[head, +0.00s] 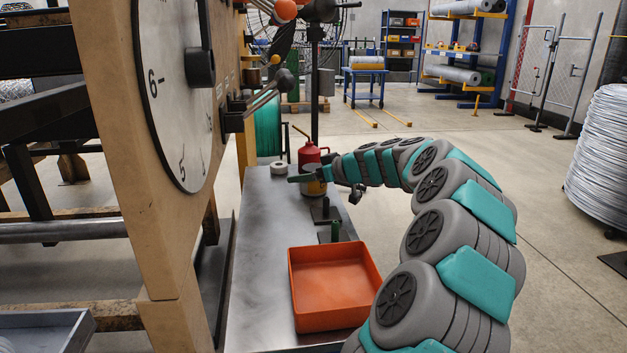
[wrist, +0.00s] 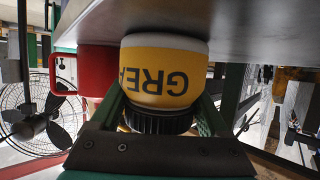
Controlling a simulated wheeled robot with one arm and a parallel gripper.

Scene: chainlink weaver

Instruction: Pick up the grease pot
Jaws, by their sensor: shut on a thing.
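The grease pot (wrist: 158,70) is a yellow and white pot with "GREA" readable upside down and a black ribbed lid. In the head view the pot (head: 314,188) shows in part at the far end of the metal bench, below my gripper (head: 308,177). In the wrist view my gripper (wrist: 160,112) has a green finger on each side of the pot and is shut on it. The pot's base is at the bench surface (wrist: 250,25); I cannot tell whether it touches.
A red oil can (head: 309,154) stands close behind the pot. A white ring (head: 279,167) lies to its left. Dark stands with green pegs (head: 335,231) and an orange tray (head: 333,284) are nearer on the bench (head: 262,255). A large dial (head: 178,85) rises at left.

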